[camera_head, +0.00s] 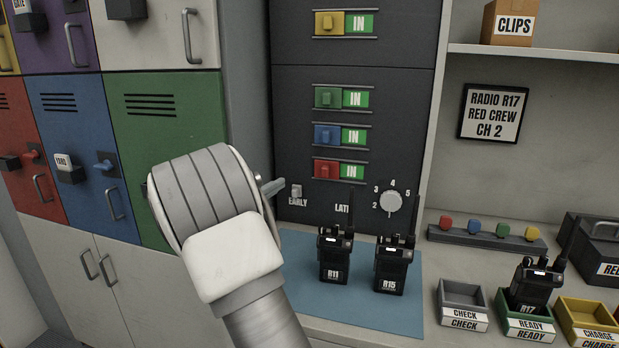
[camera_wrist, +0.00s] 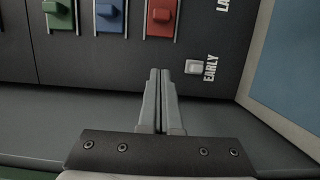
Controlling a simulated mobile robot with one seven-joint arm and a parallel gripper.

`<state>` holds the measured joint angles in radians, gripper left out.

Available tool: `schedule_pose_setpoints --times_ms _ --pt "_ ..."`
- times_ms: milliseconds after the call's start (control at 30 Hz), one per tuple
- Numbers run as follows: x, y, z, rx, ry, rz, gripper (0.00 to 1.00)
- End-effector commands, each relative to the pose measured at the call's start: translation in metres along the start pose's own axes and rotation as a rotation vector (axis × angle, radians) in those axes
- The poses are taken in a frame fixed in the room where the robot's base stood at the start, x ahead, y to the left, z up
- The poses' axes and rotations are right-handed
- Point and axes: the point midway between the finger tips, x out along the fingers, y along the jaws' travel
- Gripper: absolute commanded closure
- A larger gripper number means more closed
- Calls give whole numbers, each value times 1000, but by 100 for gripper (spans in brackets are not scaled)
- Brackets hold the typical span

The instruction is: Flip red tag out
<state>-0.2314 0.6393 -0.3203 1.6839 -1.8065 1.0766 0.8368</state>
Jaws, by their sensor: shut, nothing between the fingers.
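The red tag (camera_head: 326,171) is a sliding tab on the lowest rail of the dark panel. It sits at the left of its rail, with a green IN label (camera_head: 352,172) showing to its right. In the wrist view the red tag (camera_wrist: 160,14) is at the top, beyond the fingertips. My gripper (camera_wrist: 160,72) is shut and empty. In the head view its fingertips (camera_head: 278,186) show beside my wrist, left of the EARLY switch (camera_head: 297,190) and lower left of the red tag, apart from the tag.
Blue (camera_head: 326,134), green (camera_head: 327,97) and yellow (camera_head: 328,23) tags sit on rails above, each showing IN. A dial (camera_head: 391,203) is at the right. Radios R11 (camera_head: 334,258) and R15 (camera_head: 392,270) stand on the blue mat (camera_head: 400,311) below. Lockers (camera_head: 169,110) are left.

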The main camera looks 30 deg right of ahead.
Motion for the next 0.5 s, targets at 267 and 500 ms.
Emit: schedule_pose_setpoints --times_ms 267,500 --pt "1 0 0 1 -1 -1 100" --pt "25 0 2 0 -4 0 100"
